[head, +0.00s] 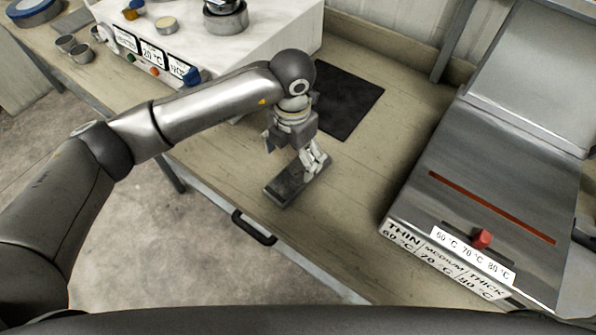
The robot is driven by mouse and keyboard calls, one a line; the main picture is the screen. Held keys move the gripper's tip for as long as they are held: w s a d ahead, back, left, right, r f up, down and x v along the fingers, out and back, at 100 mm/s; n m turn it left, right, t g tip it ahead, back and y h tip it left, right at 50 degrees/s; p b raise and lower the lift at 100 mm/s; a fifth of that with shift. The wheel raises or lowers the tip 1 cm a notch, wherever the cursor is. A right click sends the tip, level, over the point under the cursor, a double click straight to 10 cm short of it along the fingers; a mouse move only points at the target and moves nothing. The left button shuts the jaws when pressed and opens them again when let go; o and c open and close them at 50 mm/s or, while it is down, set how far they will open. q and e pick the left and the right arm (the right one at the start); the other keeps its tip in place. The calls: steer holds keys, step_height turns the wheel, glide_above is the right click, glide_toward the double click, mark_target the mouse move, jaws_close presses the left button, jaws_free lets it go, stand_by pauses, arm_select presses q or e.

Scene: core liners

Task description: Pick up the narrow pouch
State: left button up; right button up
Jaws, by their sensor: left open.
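A narrow, dark grey, flat oblong piece (287,188), which looks like the narrow pouch, lies on the wooden bench near its front edge. My left gripper (314,168) points down over the right-hand part of this piece. Its fingers are open and hide some of it. I cannot tell whether the fingertips touch it. My right gripper is out of view.
A black mat (345,100) lies behind the left gripper. A white machine (245,45) with dials stands at the back left. A metal heater (480,190) with a red slider knob (482,239) stands at the right. Bare bench lies between.

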mark_target(295, 175)
arm_select(q)
steer(key=shift+f, duration=0.4)
steer(key=f, duration=0.1)
steer(key=f+p, duration=0.1)
steer(key=f, duration=0.1)
steer(key=f+p, duration=0.1)
steer(key=shift+s+d+f, duration=0.2)
steer(key=shift+s+f, duration=0.1)
steer(key=shift+f, duration=0.45)
steer(key=shift+c, duration=0.4)
steer(key=c, duration=1.1)
steer(key=shift+r, duration=0.1)
